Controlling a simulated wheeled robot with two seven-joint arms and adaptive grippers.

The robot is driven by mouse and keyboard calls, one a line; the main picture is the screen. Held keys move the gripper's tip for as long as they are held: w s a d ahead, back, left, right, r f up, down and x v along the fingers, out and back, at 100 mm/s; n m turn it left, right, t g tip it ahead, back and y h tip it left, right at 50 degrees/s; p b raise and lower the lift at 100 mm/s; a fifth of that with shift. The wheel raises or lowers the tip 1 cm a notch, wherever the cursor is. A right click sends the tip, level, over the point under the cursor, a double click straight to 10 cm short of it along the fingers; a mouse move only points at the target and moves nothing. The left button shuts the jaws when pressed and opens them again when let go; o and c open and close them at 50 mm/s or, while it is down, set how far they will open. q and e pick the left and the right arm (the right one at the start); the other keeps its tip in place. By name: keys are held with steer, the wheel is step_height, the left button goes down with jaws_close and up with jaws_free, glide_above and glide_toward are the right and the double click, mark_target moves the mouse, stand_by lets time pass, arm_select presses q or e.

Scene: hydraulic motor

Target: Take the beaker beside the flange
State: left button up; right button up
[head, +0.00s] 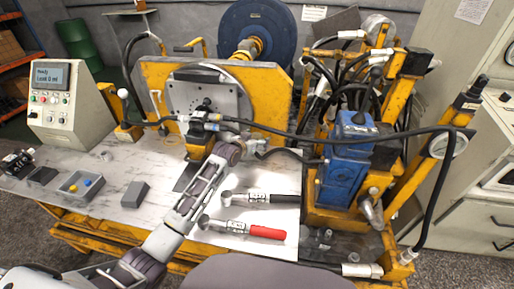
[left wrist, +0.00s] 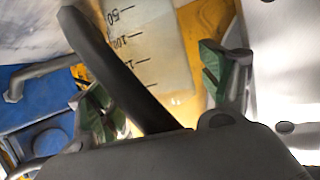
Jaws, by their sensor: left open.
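The beaker (left wrist: 150,45) shows in the left wrist view as a pale, see-through vessel with black volume marks. It lies ahead of my left gripper (left wrist: 157,85), between the lines of its two green-padded fingers. The fingers are apart, and I see no contact with the beaker. A dark hose (left wrist: 118,75) crosses in front of the beaker. In the head view my left arm reaches up to the grey flange (head: 212,98) on the yellow stand; I cannot make out the beaker clearly there. My right gripper is not in view.
Black hoses (head: 330,137) run across the work area to the blue motor unit (head: 345,165) at the right. A control box (head: 65,105), a grey tray (head: 82,187) and two tools, one with a red handle (head: 266,232), are on the table (head: 115,195).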

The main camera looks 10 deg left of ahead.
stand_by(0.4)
arm_select(q)
steer(key=c, duration=1.1)
steer(key=shift+r, duration=0.1)
